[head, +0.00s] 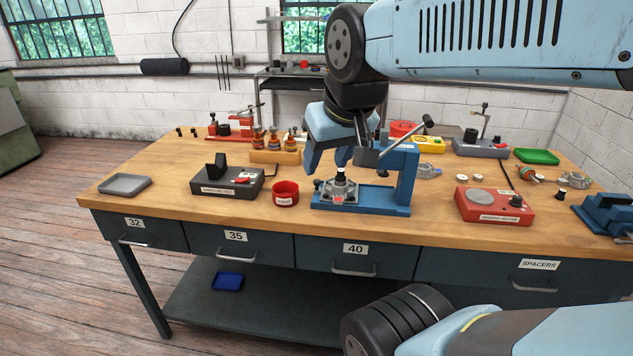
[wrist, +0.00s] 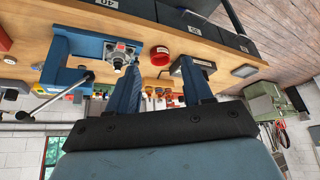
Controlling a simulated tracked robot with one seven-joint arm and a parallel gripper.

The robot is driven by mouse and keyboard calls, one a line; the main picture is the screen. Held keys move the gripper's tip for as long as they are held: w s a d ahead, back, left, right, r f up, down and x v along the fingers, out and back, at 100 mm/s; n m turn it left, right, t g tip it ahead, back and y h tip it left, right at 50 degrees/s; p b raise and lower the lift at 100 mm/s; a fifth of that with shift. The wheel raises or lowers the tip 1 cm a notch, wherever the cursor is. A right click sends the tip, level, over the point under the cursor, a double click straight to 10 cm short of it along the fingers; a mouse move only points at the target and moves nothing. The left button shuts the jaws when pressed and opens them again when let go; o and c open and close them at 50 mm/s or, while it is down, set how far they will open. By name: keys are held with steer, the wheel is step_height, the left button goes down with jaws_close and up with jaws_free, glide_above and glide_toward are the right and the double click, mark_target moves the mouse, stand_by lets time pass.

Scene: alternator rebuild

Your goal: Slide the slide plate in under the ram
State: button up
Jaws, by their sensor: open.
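The blue press (head: 408,175) stands on the bench with its long base reaching left; its dark ram (head: 366,157) and lever show behind my gripper. A silver housing with a dark upright piece on top sits on the left part of the base. The slide plate (head: 325,199) appears to be the light plate under this housing, left of the ram; its edges are hard to make out. The silver housing (wrist: 120,53) also shows in the wrist view, beside the fingers. My gripper (head: 334,168) is open and empty, pointing down near the housing's top. I cannot tell whether it touches.
A red cup (head: 285,193) stands left of the press base, and a black fixture (head: 227,182) is further left. A red box with a round plate (head: 494,204) is to the right. A wooden rack (head: 275,157) is behind. The bench front at left is clear around a grey tray (head: 125,185).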

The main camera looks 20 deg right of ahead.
steer(key=w+d+m+g, duration=0.1)
steer(key=w+d+g, duration=0.15)
steer(key=w, duration=0.45)
steer(key=w+d+m+g, duration=0.1)
steer(key=w+d, duration=0.2)
steer(key=w, duration=0.5)
steer(key=m+g, duration=0.2)
glide_toward(317, 180)
step_height(317, 180, down, 8)
steer(key=shift+f, duration=0.15)
jaws_close()
